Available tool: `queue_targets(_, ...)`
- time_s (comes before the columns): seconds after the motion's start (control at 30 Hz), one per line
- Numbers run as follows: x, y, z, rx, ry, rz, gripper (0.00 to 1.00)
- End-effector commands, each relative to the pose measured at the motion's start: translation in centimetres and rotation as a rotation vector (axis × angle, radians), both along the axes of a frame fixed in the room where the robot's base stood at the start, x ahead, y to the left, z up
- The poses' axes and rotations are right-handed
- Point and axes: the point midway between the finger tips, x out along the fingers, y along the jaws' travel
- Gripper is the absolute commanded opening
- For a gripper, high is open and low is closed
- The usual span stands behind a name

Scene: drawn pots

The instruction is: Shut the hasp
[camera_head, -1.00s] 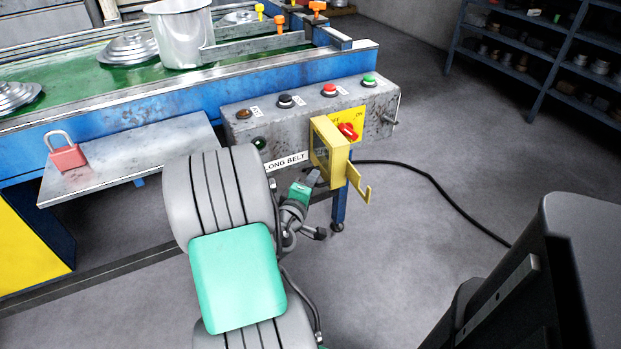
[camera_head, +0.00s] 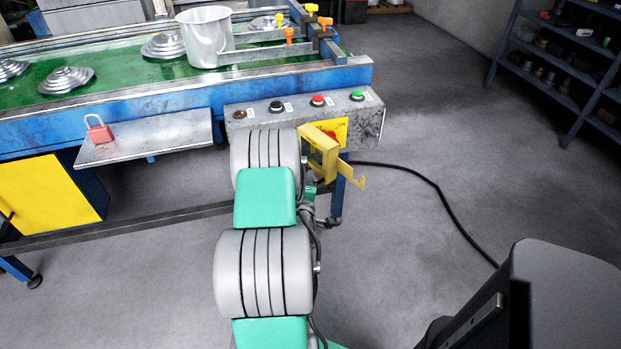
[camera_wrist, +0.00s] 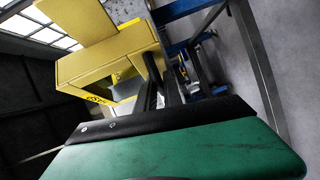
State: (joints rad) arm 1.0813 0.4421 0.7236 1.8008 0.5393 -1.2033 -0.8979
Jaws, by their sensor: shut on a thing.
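The yellow hasp (camera_head: 318,153), a box-like hinged cover with a notched tab (camera_head: 354,180), stands out from the yellow switch plate (camera_head: 341,129) on the grey control box. The red switch knob (camera_head: 331,134) shows partly behind it. In the wrist view the hasp (camera_wrist: 105,68) is close ahead of my gripper (camera_wrist: 158,75). My gripper's dark fingers are shut on the hasp near its edge; the exact contact is hard to see. In the head view my arm hides my gripper. A red padlock (camera_head: 98,130) stands on the metal shelf (camera_head: 150,139) at left.
The control box (camera_head: 365,122) carries several buttons on top. The conveyor (camera_head: 120,85) behind holds a metal pot (camera_head: 204,37) and lids. A black cable (camera_head: 430,185) runs over the floor at right. Shelving (camera_head: 560,60) stands at far right, with open floor before it.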

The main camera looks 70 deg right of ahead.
Motion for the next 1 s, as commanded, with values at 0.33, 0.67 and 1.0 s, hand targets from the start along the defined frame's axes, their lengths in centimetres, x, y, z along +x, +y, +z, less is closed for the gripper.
queue_targets(0.33, 0.7, 0.2, 0.0, -0.001, -0.001, 0.013, 0.0)
queue_targets(0.67, 0.6, 0.2, 0.0, 0.0, -0.001, 0.012, 0.2)
queue_targets(1.0, -0.3, 3.1, 0.1, -0.002, 0.001, 0.013, 0.2)
